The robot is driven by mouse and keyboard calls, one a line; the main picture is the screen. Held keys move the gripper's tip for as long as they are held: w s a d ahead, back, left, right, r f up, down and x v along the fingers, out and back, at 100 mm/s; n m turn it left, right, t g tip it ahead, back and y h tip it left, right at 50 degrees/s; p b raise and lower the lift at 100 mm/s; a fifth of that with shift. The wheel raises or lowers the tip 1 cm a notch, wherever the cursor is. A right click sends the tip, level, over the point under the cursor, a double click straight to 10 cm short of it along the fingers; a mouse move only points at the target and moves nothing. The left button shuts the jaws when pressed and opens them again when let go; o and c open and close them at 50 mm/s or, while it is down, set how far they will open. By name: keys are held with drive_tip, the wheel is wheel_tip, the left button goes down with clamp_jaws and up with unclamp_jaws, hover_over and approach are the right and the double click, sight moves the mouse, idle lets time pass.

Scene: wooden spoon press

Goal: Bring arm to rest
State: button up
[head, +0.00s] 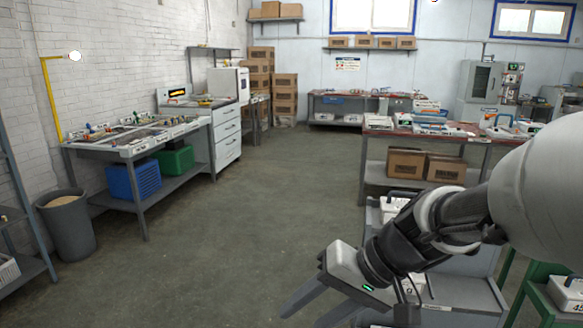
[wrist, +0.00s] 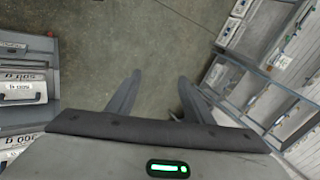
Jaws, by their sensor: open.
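My gripper (head: 312,303) is at the lower middle of the head view, at the end of my arm, which reaches in from the right. Its two dark fingers are apart and point down to the left. In the wrist view my gripper (wrist: 157,95) shows both fingers spread, with only bare floor between and beyond them. It holds nothing.
A grey cart (head: 455,290) with white boxes stands right beside and behind my gripper. A workbench (head: 140,150) with blue and green bins and a grey bin (head: 68,228) stand at the left. A red-topped bench (head: 480,140) stands at the right. The middle floor (head: 260,210) is clear.

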drive_tip(key=s+d+r+t+h, duration=0.4)
drive_tip(key=s+d+r+h, duration=0.25)
drive_tip(key=s+d, duration=0.35)
wheel_tip(320, 180, up, 16)
drive_tip(key=w+d+p, duration=0.1)
drive_tip(key=p, duration=1.6)
drive_tip(key=shift+g+p, duration=0.3)
drive_tip(key=shift+p, duration=0.05)
drive_tip(key=shift+h, duration=0.25)
